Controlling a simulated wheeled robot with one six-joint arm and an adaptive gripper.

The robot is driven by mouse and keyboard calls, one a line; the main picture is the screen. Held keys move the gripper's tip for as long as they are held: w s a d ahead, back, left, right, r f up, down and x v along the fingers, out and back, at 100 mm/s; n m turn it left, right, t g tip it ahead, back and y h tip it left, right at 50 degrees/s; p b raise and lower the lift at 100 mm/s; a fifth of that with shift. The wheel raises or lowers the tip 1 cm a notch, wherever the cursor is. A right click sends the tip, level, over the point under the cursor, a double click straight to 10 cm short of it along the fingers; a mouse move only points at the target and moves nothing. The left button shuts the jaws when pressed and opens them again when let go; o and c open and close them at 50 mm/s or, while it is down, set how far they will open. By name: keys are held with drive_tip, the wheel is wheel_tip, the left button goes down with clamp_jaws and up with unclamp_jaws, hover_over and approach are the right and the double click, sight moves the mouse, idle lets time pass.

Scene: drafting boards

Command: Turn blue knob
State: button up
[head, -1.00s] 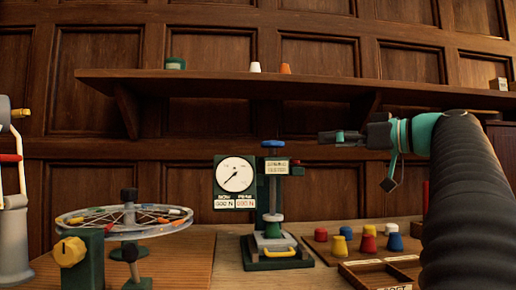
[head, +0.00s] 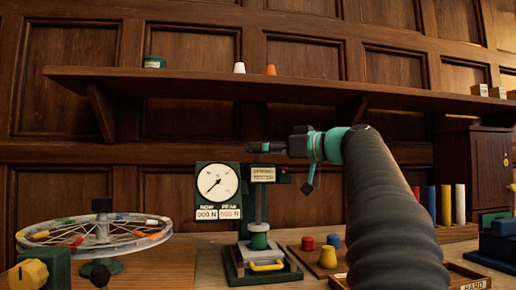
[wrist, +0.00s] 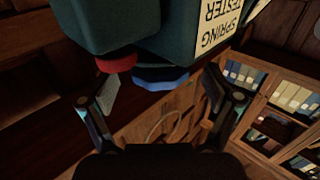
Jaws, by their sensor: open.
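The spring tester (head: 262,174) stands on the bench with a round dial (head: 217,181) at its left. In the wrist view the blue knob (wrist: 160,76) sits against the tester's dark green head, between my two open fingers, with a gap on each side. In the head view my gripper (head: 257,147) is at the top of the tester and hides the knob. My gripper also shows in the wrist view (wrist: 162,92), open and empty. A red round part (wrist: 116,64) is close to the left finger there. The dial's readouts show zeros.
A spoked wheel (head: 92,234) stands at the left. Red, blue and yellow weights, including a yellow one (head: 328,257), stand right of the tester near my arm. A wall shelf (head: 200,83) runs above.

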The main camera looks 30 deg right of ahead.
drive_tip(key=shift+x, duration=1.2)
drive_tip(key=c, duration=1.1)
drive_tip(key=shift+c, duration=0.2)
drive_tip(key=shift+h, duration=0.3)
